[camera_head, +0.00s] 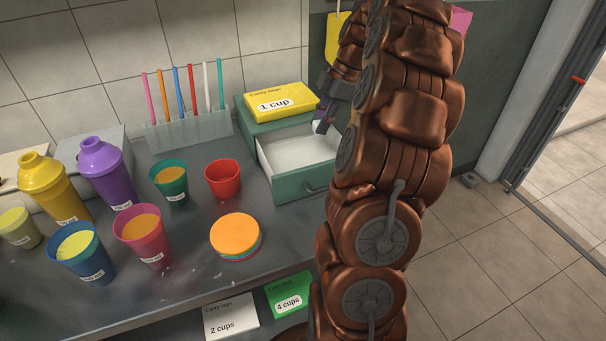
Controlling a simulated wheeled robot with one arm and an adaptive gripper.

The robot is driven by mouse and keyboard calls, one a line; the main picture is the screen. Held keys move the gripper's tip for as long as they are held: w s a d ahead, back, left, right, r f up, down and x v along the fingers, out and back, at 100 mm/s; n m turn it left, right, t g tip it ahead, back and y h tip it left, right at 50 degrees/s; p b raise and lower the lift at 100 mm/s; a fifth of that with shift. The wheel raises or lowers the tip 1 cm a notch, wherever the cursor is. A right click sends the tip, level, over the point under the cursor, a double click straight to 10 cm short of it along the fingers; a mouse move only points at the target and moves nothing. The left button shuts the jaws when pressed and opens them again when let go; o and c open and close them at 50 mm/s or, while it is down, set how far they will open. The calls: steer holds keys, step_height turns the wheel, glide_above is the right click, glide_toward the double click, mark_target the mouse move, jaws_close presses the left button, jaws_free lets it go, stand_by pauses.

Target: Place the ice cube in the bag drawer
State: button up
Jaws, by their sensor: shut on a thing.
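The open bag drawer (287,187) is green with a pale, empty-looking inside and a handle on its front. It slides out of a green box (249,119) on the counter. My gripper (322,122) is above the drawer's back right part, pointing down and largely hidden behind my brown arm. It is shut on a small pale thing at its tip, likely the ice cube (320,127), though it is too small to be sure. I cannot tell whether the cube touches the drawer.
A yellow "1 cup" packet (281,101) lies on the box. A red cup (222,180), a stack of round lids (236,235) and filled cups stand left of the drawer. A straw holder (188,132) is behind. Packets (231,317) lie on a lower shelf.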

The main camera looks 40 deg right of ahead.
steer(key=shift+n+g, duration=0.3)
steer(key=shift+n, duration=0.4)
steer(key=shift+s+d+f, duration=0.3)
steer(key=shift+s+f, duration=0.1)
steer(key=shift+f, duration=1.3)
steer(key=shift+s+d+f, duration=0.25)
steer(key=shift+s+f, duration=0.15)
steer(key=shift+f, duration=1.25)
steer(key=shift+s+d+f, duration=0.3)
steer(key=shift+s+f, duration=0.1)
steer(key=shift+f, duration=1.3)
steer(key=shift+f, duration=0.1)
steer(key=o, duration=0.9)
steer(key=shift+o, duration=0.2)
steer(key=b+v, duration=0.1)
steer(key=v, duration=1.1)
